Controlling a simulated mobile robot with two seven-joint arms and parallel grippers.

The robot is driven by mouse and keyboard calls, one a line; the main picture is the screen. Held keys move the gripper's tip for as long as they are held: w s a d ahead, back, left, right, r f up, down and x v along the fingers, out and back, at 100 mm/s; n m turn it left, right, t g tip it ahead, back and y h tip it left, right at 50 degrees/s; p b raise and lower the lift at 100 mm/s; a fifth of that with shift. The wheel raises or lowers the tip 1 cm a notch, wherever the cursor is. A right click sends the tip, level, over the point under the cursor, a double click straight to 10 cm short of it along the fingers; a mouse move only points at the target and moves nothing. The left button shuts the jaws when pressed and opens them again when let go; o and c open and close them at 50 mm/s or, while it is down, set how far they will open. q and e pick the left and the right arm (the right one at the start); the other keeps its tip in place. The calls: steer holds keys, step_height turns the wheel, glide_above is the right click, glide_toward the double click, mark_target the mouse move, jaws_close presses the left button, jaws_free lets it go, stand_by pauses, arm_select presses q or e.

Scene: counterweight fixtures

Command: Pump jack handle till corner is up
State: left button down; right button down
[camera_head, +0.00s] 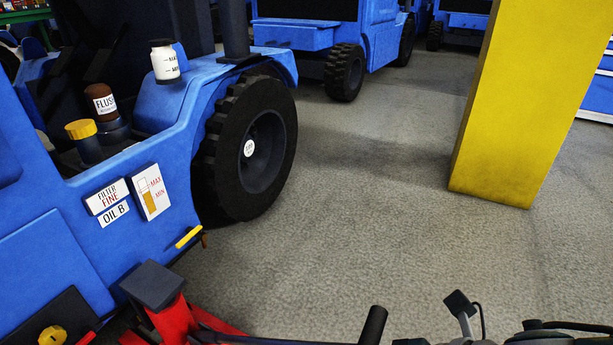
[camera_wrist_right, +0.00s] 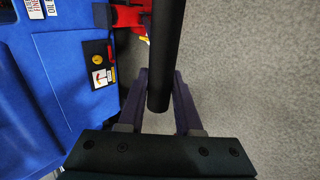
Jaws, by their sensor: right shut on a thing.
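The red jack (camera_head: 170,318) is at the lower left of the head view, beside the blue vehicle (camera_head: 150,225), with a dark square pad (camera_head: 152,285) on top. Its black handle (camera_head: 374,324) shows at the bottom edge. In the right wrist view, the handle (camera_wrist_right: 165,50) runs down from the red jack (camera_wrist_right: 128,17) between the two fingers of my right gripper (camera_wrist_right: 160,76), which is shut on it. The vehicle's black wheel (camera_head: 225,155) looks close to the floor; I cannot tell whether it touches. My left gripper is not in view.
A yellow pillar (camera_head: 515,100) stands at the right. More blue vehicles (camera_head: 340,40) are behind. A white bottle (camera_head: 165,62) and a brown bottle (camera_head: 102,102) stand on the near vehicle. The grey floor (camera_head: 350,210) between wheel and pillar is clear.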

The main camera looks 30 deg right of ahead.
steer(key=s+d+f+t+y+b, duration=0.1)
steer(key=s+d+f+b, duration=0.2)
steer(key=f+b, duration=0.5)
steer(key=shift+s+d+t, duration=0.15)
steer(key=shift+s+t, duration=0.25)
steer(key=shift+s, duration=0.15)
steer(key=shift+r, duration=0.15)
